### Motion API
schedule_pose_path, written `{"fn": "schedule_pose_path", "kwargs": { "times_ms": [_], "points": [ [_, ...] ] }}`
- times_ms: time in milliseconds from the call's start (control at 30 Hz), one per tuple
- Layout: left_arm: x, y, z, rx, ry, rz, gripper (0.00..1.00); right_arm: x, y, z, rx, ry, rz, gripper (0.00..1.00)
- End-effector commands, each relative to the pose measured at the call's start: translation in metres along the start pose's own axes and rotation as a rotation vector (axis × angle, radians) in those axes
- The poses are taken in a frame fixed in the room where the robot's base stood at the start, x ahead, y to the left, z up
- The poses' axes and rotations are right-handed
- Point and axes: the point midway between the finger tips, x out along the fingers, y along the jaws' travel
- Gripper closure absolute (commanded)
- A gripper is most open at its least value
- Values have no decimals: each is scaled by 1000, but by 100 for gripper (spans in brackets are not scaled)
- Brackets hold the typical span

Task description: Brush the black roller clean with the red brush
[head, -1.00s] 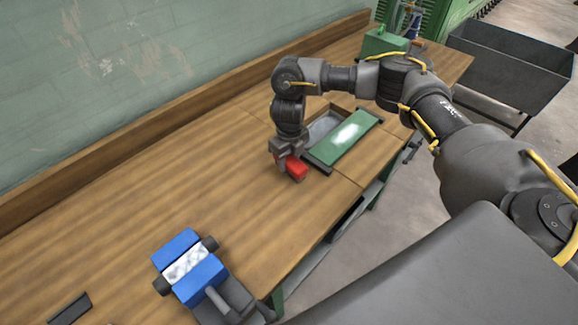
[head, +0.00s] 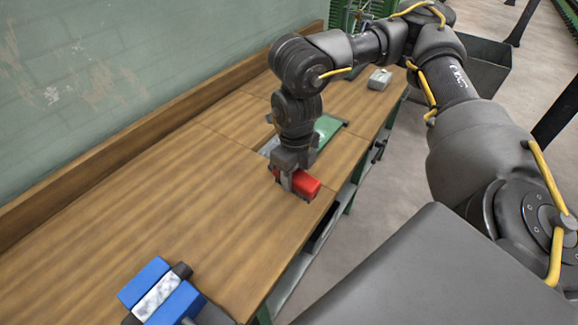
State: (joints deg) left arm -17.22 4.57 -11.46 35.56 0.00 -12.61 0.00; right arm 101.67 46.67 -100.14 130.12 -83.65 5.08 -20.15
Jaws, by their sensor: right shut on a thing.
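The red brush (head: 309,184) is in my right gripper (head: 287,182), which is shut on it and points down at the wooden bench near its front edge. I cannot tell whether the brush touches the bench. The black roller (head: 159,294) lies between two blue blocks (head: 144,281) of what looks like a vise at the bottom left. White fluff covers its middle, and a dark end (head: 182,270) shows. My right gripper is well apart from it, up and to the right. The vise's lower part is cut off by the frame. My left gripper is not in view.
A green panel (head: 327,127) lies on the bench behind my right gripper, partly hidden. A small pale box (head: 380,79) stands farther back. A grey metal bin (head: 488,68) stands beyond the bench. The bench (head: 180,200) between brush and roller is clear.

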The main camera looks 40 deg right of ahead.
Motion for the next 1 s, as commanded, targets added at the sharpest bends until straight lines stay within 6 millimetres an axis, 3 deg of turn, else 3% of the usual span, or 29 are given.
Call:
{"fn": "schedule_pose_path", "kwargs": {
  "times_ms": [167, 200, 333, 467, 567, 767, 1000],
  "points": [
    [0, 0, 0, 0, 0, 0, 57, 0, 0, 0, 0, 0, 0, 83],
    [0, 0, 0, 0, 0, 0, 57, 0, 0, 0, 0, 0, 0, 62],
    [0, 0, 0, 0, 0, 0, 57, 0, 0, 0, 0, 0, 0, 78],
    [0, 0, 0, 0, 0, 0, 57, 0, 1, 0, -36, -1, 0, 78],
    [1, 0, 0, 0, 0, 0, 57, 1, 5, 1, -161, -1, 0, 78],
    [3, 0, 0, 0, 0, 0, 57, 2, 20, 2, -708, -4, 0, 78],
    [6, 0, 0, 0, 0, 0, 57, 6, 40, 0, -1535, -4, -2, 78]
  ]
}}
